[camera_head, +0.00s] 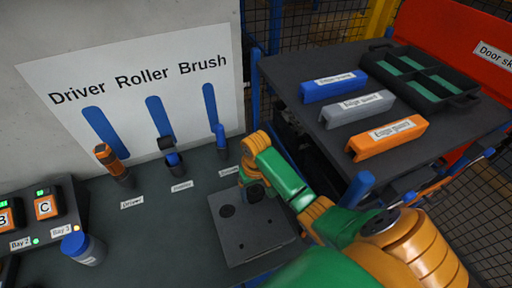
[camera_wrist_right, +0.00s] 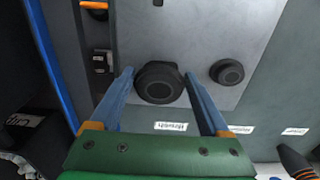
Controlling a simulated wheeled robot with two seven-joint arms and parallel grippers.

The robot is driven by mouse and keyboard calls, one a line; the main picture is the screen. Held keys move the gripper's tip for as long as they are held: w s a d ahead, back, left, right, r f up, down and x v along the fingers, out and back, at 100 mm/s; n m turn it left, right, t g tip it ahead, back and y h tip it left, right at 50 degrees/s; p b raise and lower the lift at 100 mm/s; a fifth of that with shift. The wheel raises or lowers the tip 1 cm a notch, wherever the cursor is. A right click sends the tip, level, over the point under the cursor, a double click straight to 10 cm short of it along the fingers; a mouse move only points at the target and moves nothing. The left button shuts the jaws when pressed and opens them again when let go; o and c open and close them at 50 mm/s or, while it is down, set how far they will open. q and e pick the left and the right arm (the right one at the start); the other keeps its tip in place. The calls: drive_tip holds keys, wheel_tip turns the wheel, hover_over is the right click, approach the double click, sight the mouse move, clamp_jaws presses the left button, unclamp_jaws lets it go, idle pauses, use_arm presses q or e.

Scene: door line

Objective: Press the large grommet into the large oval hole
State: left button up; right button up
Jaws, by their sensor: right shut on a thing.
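My right gripper (camera_head: 251,181) is over the far part of a grey panel (camera_head: 262,240) on the bench. In the right wrist view, my right gripper (camera_wrist_right: 159,76) has its two blue fingers on either side of a large black round grommet (camera_wrist_right: 160,84) and is shut on it. The grommet also shows dark under the fingers in the head view (camera_head: 256,194). The large oval hole is not visible. I cannot tell whether the grommet is seated or only touching the panel. A second, smaller black round piece (camera_wrist_right: 228,72) sits on the panel beside it. My left gripper is not in view.
A driver (camera_head: 113,164), a roller (camera_head: 172,158) and a brush (camera_head: 221,139) stand along the back board. A blue cup (camera_head: 83,247) is at the left. A side table (camera_head: 300,104) holds three edge guards and a black tray (camera_head: 425,72).

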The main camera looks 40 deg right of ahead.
drive_tip(key=shift+s+r, duration=0.1)
drive_tip(key=shift+s, duration=0.1)
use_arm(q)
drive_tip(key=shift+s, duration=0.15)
use_arm(e)
drive_tip(key=shift+w, duration=0.15)
drive_tip(key=shift+f, duration=0.55)
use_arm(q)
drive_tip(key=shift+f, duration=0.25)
use_arm(e)
drive_tip(key=shift+s+f, duration=0.2)
drive_tip(key=shift+f, duration=0.2)
idle(1.0)
